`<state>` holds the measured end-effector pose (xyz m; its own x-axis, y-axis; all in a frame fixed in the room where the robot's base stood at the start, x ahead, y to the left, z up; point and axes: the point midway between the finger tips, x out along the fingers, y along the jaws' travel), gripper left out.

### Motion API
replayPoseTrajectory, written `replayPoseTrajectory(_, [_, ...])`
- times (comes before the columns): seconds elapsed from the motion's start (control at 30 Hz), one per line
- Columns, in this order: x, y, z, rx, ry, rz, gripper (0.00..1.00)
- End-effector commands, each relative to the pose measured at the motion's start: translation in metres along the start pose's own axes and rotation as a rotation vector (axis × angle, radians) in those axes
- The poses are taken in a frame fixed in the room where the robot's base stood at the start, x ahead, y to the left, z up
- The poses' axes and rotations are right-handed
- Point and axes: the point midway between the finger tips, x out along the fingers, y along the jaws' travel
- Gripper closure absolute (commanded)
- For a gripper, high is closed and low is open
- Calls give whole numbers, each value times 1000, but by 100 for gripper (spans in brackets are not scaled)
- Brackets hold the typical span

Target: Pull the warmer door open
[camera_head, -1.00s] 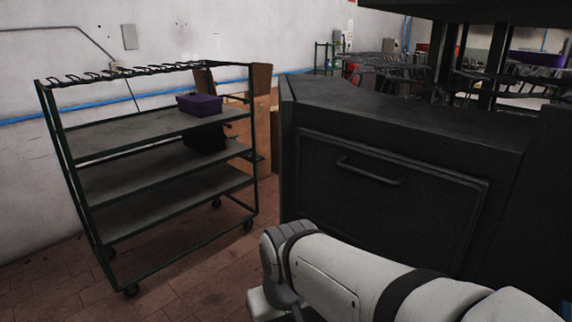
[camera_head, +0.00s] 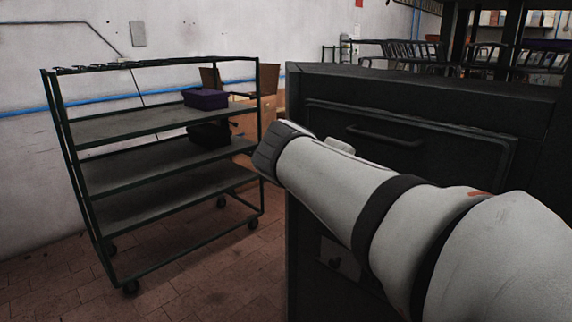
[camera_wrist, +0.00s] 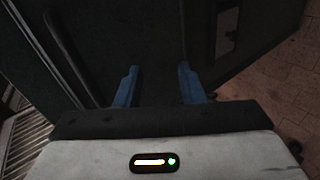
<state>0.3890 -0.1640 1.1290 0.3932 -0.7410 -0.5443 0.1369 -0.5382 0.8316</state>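The warmer is a dark cabinet, and its door (camera_head: 330,130) is a framed panel on the front that looks closed. A dark horizontal bar handle (camera_head: 385,138) sits near the door's top. My arm covers the lower part of the door in the head view, and my fingers are hidden there. In the wrist view my gripper (camera_wrist: 157,82) has two blue fingers spread apart with nothing between them, facing the dark front. A dark bar, which looks like the handle (camera_wrist: 70,52), runs left of the fingers, apart from them. I cannot tell the exact distance to it.
A green-framed shelf cart (camera_head: 165,170) stands to the left, with a purple box (camera_head: 205,98) on its upper shelf and a black box (camera_head: 209,133) below. Brown floor (camera_head: 230,270) lies open between cart and cabinet.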

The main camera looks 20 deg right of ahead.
Motion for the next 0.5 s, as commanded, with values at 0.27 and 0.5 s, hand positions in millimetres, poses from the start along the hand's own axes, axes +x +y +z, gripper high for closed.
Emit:
replayPoseTrajectory(0.27, [-5,76,2,-84,-53,340,64])
replayPoseTrajectory(0.5, [5,93,4,-94,-65,379,64])
